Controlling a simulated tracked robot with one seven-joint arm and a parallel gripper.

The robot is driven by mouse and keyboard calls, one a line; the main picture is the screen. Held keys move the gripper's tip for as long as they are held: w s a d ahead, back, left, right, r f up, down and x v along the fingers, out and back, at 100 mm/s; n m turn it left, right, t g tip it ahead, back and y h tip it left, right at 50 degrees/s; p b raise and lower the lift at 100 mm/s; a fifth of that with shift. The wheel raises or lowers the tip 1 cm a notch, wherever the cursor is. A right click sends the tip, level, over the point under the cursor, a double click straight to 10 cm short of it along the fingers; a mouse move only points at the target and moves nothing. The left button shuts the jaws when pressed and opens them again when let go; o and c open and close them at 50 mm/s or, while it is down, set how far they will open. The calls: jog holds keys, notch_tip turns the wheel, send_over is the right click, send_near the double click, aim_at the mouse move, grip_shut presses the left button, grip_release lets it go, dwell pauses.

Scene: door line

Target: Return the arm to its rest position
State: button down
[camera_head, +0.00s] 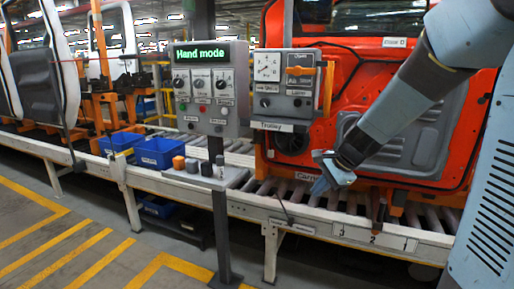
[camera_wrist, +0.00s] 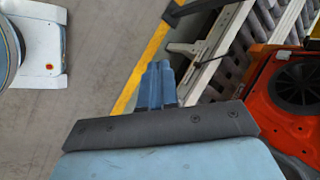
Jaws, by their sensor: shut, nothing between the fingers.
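My arm reaches from the right side of the head view down and to the left, in front of the orange-red door (camera_head: 440,130). My gripper (camera_head: 321,185) points down near the roller conveyor, in front of the door's lower left part. In the wrist view my gripper (camera_wrist: 158,86) shows two blue fingers side by side, shut and empty. Whether the fingertips touch anything cannot be told from the head view, but in the wrist view they show over floor with the conveyor beside them.
A roller conveyor (camera_head: 300,230) runs across the head view, also right in the wrist view (camera_wrist: 225,45). A control panel (camera_head: 210,88) reading "Hand mode" stands on a post. A smaller panel (camera_head: 284,88) sits beside it. Blue bins (camera_head: 160,153) stand left. Floor (camera_head: 50,235) is clear.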

jog(key=s+d+r+n+h, duration=0.1)
jog(key=s+d+r+n, duration=0.1)
jog(key=s, duration=0.5)
jog(key=s+d+r+n+t+h, duration=0.1)
jog(key=s+d+r+n+h, duration=0.1)
jog(key=s+r+n, duration=0.3)
jog(key=s+d+r+n+h, duration=0.1)
jog(key=s+d+r+n, duration=0.1)
jog(key=s+n, duration=0.4)
jog(key=shift+s+r+t+h, duration=0.35)
jog(key=shift+s+r, duration=0.35)
jog(key=shift+s, duration=1.25)
jog(key=shift+a, duration=0.1)
